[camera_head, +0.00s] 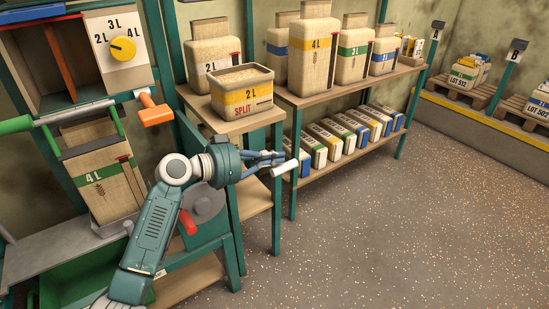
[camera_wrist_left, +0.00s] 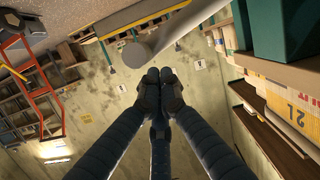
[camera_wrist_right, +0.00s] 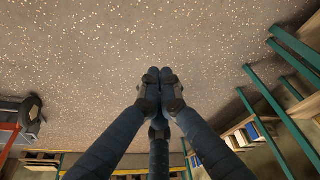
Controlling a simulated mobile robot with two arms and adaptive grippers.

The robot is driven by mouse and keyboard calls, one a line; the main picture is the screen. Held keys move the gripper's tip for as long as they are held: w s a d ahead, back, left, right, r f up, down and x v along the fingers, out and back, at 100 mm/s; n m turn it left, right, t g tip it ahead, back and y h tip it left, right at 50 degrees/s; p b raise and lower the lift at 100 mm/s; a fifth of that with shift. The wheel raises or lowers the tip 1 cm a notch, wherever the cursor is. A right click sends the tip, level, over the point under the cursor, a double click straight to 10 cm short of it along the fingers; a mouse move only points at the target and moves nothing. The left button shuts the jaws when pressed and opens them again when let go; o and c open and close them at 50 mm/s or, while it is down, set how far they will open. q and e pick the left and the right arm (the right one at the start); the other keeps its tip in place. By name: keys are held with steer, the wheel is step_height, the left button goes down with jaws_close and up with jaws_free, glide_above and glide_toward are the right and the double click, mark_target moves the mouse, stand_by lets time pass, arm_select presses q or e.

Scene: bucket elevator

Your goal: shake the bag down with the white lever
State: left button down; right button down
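The bag (camera_head: 100,185), marked 4L with a green band, hangs upright below the green-handled bar at the left. The white lever (camera_head: 285,168) sticks out at the tips of my left gripper (camera_head: 272,157). In the left wrist view the left gripper (camera_wrist_left: 160,76) has its fingers together, and the pale lever (camera_wrist_left: 168,32) lies just beyond the tips, not between them. Whether they touch cannot be told. The lever's inner part is hidden behind my left arm. My right gripper (camera_wrist_right: 160,76) is shut and empty over the floor, outside the head view.
An orange handle (camera_head: 155,110), a red handle (camera_head: 187,221) and a yellow dial (camera_head: 123,47) are close to my left arm. Shelves (camera_head: 340,80) with several bags stand behind. The floor at right is clear.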

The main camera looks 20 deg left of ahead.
mark_target(275, 169)
arm_select(q)
steer(key=shift+f, duration=0.15)
arm_select(e)
steer(key=shift+f, duration=0.2)
arm_select(q)
steer(key=shift+s+d+f+b, duration=0.15)
steer(key=shift+f+b, duration=0.05)
steer(key=shift+b, duration=0.2)
arm_select(e)
steer(key=shift+f, duration=0.2)
